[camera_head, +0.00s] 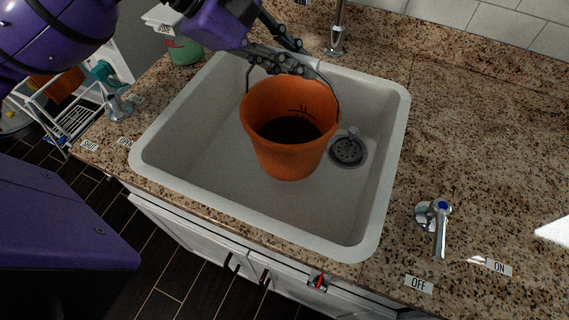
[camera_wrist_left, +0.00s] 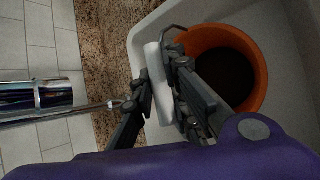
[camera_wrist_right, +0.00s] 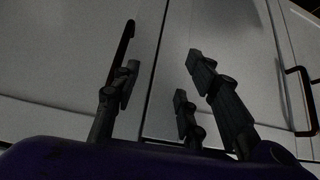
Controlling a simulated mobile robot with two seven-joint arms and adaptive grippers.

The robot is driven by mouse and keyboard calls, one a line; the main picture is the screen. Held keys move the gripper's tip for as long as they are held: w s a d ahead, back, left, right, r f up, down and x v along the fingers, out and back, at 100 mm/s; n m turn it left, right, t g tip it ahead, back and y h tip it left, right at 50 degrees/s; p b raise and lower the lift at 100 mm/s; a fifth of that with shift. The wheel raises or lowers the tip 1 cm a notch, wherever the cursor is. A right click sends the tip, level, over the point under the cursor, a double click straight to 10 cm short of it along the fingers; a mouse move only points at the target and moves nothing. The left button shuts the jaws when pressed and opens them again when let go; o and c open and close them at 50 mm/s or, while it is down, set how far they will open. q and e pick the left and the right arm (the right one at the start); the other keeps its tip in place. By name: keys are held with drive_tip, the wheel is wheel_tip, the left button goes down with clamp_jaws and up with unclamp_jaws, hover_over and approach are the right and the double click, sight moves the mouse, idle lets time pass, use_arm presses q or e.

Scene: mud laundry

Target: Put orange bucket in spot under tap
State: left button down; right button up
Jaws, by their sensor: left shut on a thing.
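The orange bucket (camera_head: 290,150) is upright inside the white sink (camera_head: 190,165), left of the drain (camera_head: 347,151). I cannot tell whether its base touches the sink floor. Its inside looks dark. My left gripper (camera_head: 300,62) is above the bucket's back rim, shut on its raised wire handle. In the left wrist view, the handle's pale grip (camera_wrist_left: 158,80) is between the fingers and the bucket (camera_wrist_left: 250,55) is to the right. The tap (camera_head: 337,35) rises behind the sink; its metal body (camera_wrist_left: 38,97) is left of the fingers. My right gripper (camera_wrist_right: 160,85) is open and empty.
A lever (camera_head: 440,228) sits on the right counter by ON and OFF labels. Another lever (camera_head: 118,106) at left has OPEN and SHUT labels. A green container (camera_head: 184,50) stands at the sink's back left. White cabinet doors (camera_wrist_right: 60,60) face my right gripper.

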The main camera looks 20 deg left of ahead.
use_arm(q)
wheel_tip(320, 180, down, 10)
drive_tip(key=shift+d, duration=0.2)
use_arm(e)
drive_tip(key=shift+s+d+f, duration=0.1)
drive_tip(key=shift+s+d, duration=0.2)
drive_tip(key=shift+s, duration=0.25)
use_arm(q)
drive_tip(key=shift+s+r, duration=0.1)
drive_tip(key=shift+s, duration=0.05)
drive_tip(key=c, duration=2.1)
unclamp_jaws()
drive_tip(key=shift+f, duration=0.2)
drive_tip(key=o, duration=0.4)
use_arm(e)
drive_tip(key=shift+w+a+f, duration=0.1)
drive_tip(key=shift+w, duration=0.1)
